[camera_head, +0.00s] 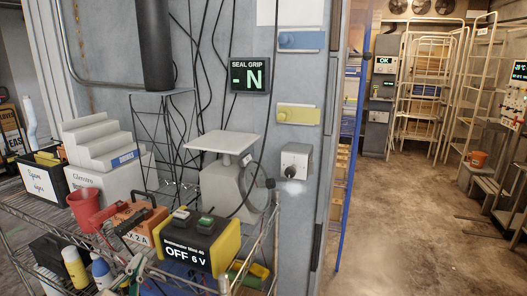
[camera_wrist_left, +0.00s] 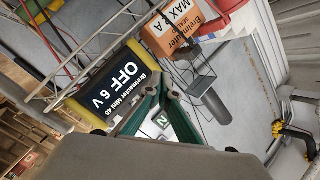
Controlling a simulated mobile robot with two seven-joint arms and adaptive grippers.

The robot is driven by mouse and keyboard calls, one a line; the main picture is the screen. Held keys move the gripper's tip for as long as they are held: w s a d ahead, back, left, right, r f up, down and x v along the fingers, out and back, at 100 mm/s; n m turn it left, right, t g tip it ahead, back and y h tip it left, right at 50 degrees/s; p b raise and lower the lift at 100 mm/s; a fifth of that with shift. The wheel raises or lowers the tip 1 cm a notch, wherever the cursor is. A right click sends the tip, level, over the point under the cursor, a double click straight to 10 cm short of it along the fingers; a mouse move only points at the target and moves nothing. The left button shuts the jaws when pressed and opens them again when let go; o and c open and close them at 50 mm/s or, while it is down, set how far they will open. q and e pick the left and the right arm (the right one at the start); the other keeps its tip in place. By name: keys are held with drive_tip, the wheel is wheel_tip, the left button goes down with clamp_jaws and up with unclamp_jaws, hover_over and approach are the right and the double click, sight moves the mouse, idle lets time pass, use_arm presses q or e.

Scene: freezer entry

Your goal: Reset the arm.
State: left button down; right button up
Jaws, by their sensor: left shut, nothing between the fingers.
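My left gripper (camera_head: 136,268) shows small at the lower left of the head view, in front of the wire rack shelf. In the left wrist view its green fingers (camera_wrist_left: 161,84) come together at the tips, shut with nothing between them. Behind them is the yellow and black power unit (camera_head: 200,240) reading "OFF 6 V", which also shows upside down in the wrist view (camera_wrist_left: 100,85). My right gripper is in neither view.
The wire rack holds an orange box (camera_head: 137,222), a red cup (camera_head: 84,208) and bottles (camera_head: 75,266). A "SEAL GRIP" display (camera_head: 250,76) reads "N" on the wall above. Open floor (camera_head: 410,235) lies to the right, with shelving racks behind.

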use_arm(q)
drive_tip(key=s+a+f+n+g+y, duration=0.1)
drive_tip(key=s+a+f+g, duration=0.35)
drive_tip(key=s+f, duration=0.6)
drive_tip(key=s+a+f+n+g+y, duration=0.15)
drive_tip(key=s+a+f+g, duration=0.35)
drive_tip(key=s+f, duration=0.55)
drive_tip(key=w+d+f+n+t+h, duration=0.2)
drive_tip(key=d+f+h, duration=0.5)
drive_tip(key=d+f, duration=0.7)
drive_tip(key=shift+w+d+f+t, duration=0.35)
drive_tip(key=shift+w+d, duration=0.55)
drive_tip(key=shift+d, duration=0.7)
